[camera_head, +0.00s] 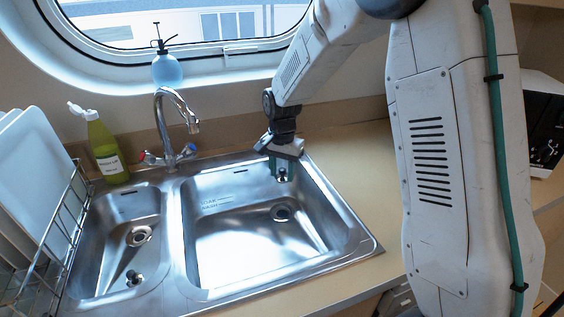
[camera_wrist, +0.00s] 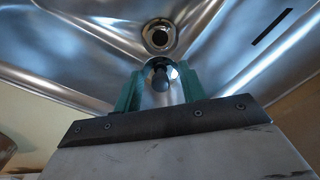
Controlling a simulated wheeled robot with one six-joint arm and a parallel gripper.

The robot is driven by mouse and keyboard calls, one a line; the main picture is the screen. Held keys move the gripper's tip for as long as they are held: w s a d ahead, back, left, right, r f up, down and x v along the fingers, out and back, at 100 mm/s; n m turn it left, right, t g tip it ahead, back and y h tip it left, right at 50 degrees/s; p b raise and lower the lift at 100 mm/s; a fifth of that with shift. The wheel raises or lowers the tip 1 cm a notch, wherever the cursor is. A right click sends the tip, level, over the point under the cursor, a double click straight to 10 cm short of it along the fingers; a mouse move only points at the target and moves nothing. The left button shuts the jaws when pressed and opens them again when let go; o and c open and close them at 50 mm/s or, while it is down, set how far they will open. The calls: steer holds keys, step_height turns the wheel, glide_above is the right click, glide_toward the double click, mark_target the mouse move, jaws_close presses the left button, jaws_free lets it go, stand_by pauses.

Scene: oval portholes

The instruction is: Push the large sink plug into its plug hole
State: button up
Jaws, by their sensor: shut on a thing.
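The large sink plug (camera_head: 282,176) is a small dark and metallic piece, held over the back right part of the large basin (camera_head: 235,258). My gripper (camera_head: 280,166) is shut on it. In the wrist view, the green fingers of my gripper (camera_wrist: 161,76) sit on both sides of the plug's dark knob (camera_wrist: 160,82). The large basin's plug hole (camera_head: 283,212), a round metal ring with a dark centre, is open. It lies below and in front of the plug in the head view, and beyond the fingertips in the wrist view (camera_wrist: 158,35). The plug is apart from the hole.
The small basin at left has its own plug hole (camera_head: 139,235) and a small plug (camera_head: 134,277) on its floor. A tap (camera_head: 171,130) stands behind the divider. A green bottle (camera_head: 105,150), a blue pump bottle (camera_head: 166,70) and a dish rack (camera_head: 45,260) stand around the sink.

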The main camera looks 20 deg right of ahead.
mark_target(282, 214)
steer(key=shift+f, duration=7.05)
